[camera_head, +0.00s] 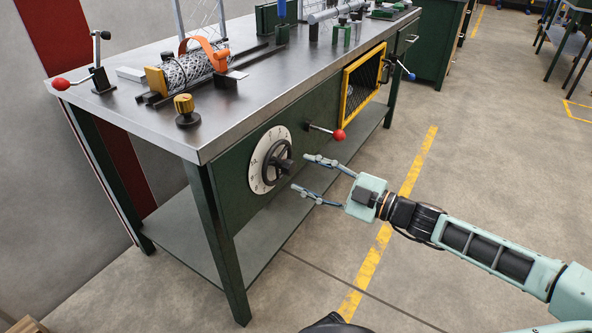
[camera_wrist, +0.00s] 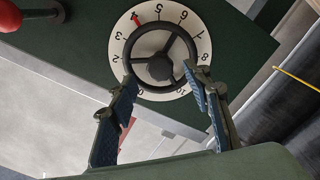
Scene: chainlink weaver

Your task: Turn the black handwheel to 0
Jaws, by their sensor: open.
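The black handwheel (camera_head: 277,157) is on the front panel of the green workbench, in the middle of a white numbered dial (camera_head: 257,178). In the wrist view the three-spoked handwheel (camera_wrist: 160,66) shows face-on. A red mark (camera_wrist: 137,20) lies at the upper left of the dial, between the 3 and the 5. The 0 is low on the dial, close to the left finger. My gripper (camera_head: 301,173) is open in front of the wheel, its fingers pointing at it. In the wrist view the fingertips (camera_wrist: 160,75) lie either side of the wheel's lower part; contact cannot be told.
A red-knobbed lever (camera_head: 338,135) sticks out right of the dial; its red ball (camera_wrist: 10,16) is at the wrist view's upper left. A yellow-framed mesh opening (camera_head: 347,105) is further right. A lower shelf (camera_head: 225,240) runs beneath. Floor in front is open.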

